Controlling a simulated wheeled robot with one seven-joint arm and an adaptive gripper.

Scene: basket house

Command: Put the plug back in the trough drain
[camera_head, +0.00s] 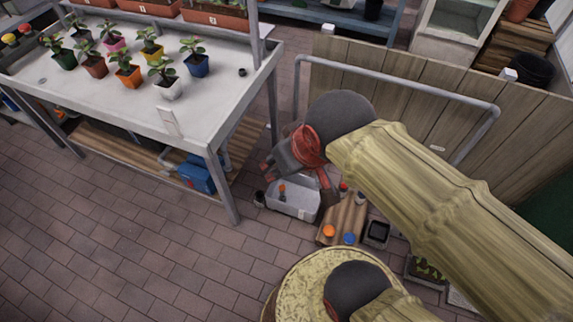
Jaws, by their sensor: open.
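The white trough table (110,88) stands at the upper left, with several potted seedlings on it. A small dark round object (242,72), which may be the plug, sits near its right end. A small dark spot (42,81) at the left of the white surface may be the drain; it is too small to tell. My gripper (267,168) is open, right of the trough's front right leg and above the floor clutter. It is apart from the trough, and nothing shows between its fingers.
A grey bin (294,205) and a small wooden crate (343,218) with coloured-topped items stand on the floor below my gripper. A metal rail (410,82) and wooden boards (335,72) stand behind my arm. The brick floor (130,240) at the lower left is clear.

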